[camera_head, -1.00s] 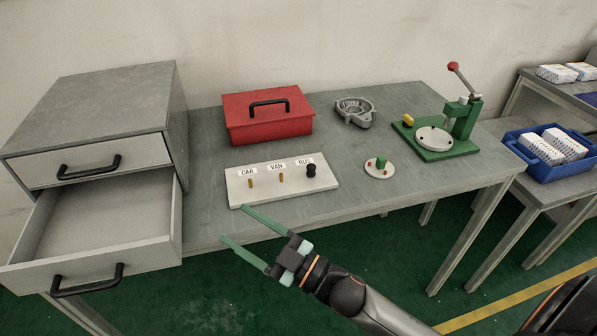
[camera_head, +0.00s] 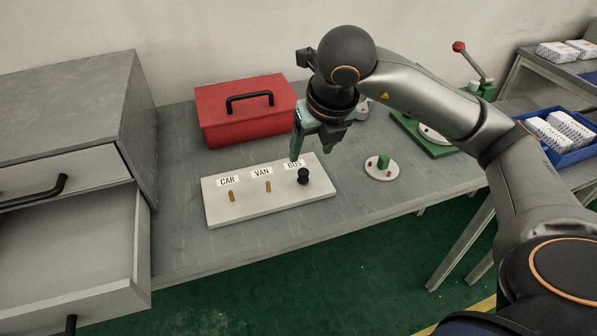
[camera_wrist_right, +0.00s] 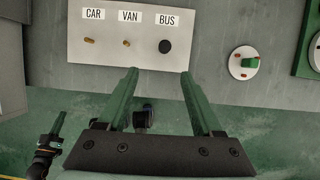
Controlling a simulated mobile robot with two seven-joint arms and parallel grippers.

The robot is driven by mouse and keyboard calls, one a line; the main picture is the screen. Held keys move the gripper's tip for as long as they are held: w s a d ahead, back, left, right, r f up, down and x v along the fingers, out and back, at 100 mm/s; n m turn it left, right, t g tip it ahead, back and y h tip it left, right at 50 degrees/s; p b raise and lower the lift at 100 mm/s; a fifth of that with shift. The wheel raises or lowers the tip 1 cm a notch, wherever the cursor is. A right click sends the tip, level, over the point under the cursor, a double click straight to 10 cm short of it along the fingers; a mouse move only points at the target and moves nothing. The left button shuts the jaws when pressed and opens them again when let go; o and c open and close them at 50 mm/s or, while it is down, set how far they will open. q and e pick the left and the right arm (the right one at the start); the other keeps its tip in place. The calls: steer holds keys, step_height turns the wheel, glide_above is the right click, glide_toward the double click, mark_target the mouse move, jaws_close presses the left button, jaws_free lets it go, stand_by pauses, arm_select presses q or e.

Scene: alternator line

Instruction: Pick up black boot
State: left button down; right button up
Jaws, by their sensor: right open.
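The black boot (camera_head: 303,176) sits on the peg under the BUS label, at the right end of a light board (camera_head: 217,208). In the right wrist view the boot (camera_wrist_right: 165,46) shows as a dark round shape. My right gripper (camera_head: 299,148) points down just behind and above the boot in the head view. In the wrist view its green fingers (camera_wrist_right: 159,75) are apart with nothing between them, and the boot appears beyond the tips. A part with a green finger, apparently my left gripper (camera_wrist_right: 53,135), shows at the lower left there.
The CAR peg (camera_head: 232,196) and VAN peg (camera_head: 268,186) stand bare. A red toolbox (camera_head: 245,112) is behind the board. A round fixture (camera_head: 381,168) lies to the right, near a green press (camera_head: 482,90). An open drawer (camera_head: 75,245) is at the left.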

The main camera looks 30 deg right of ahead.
glide_above(304, 172)
steer(key=s, duration=0.3)
steer(key=f, duration=0.6)
steer(key=shift+w+a+f, duration=0.1)
steer(key=shift+w+a, duration=0.05)
steer(key=shift+a, duration=0.2)
steer(key=shift+w+p+x, duration=0.15)
steer(key=shift+p+x, duration=0.1)
steer(key=shift+x, duration=1.1)
steer(key=shift+w+p+x, duration=0.1)
steer(key=shift+p+x, duration=0.1)
steer(key=shift+x, duration=1.1)
steer(key=shift+d, duration=0.15)
jaws_close()
